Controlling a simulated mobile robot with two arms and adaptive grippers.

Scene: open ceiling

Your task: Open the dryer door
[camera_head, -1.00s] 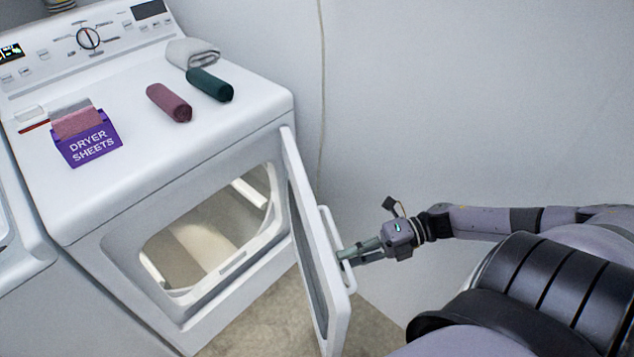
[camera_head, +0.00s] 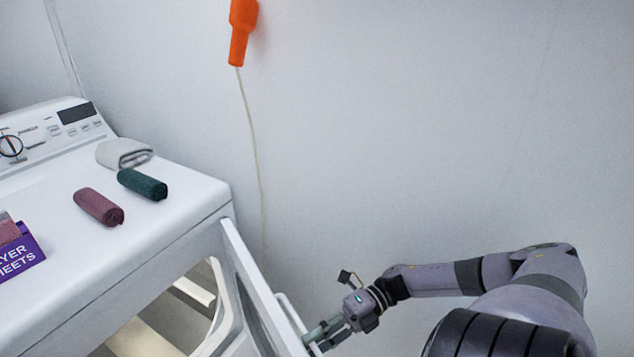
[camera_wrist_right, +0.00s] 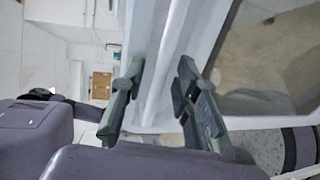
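The white dryer (camera_head: 160,235) stands at the left in the head view, its front opening (camera_head: 175,320) partly in view. Its door (camera_head: 262,300) stands swung out from the front, hinged at the right side; its lower part is cut off. My right gripper (camera_head: 318,334) is at the handle (camera_head: 289,315) on the door's outer face. In the right wrist view, the white handle bar (camera_wrist_right: 165,75) runs between the two spread fingers of my right gripper (camera_wrist_right: 163,72). A gap shows beside the bar, and firm contact cannot be made out. My left gripper is out of view.
A maroon roll (camera_head: 98,207), a green roll (camera_head: 143,185), a folded grey towel (camera_head: 124,153) and a purple dryer-sheets box (camera_head: 20,255) lie on the dryer top. An orange plug (camera_head: 240,30) with a cord hangs at the wall. The wall stands close behind.

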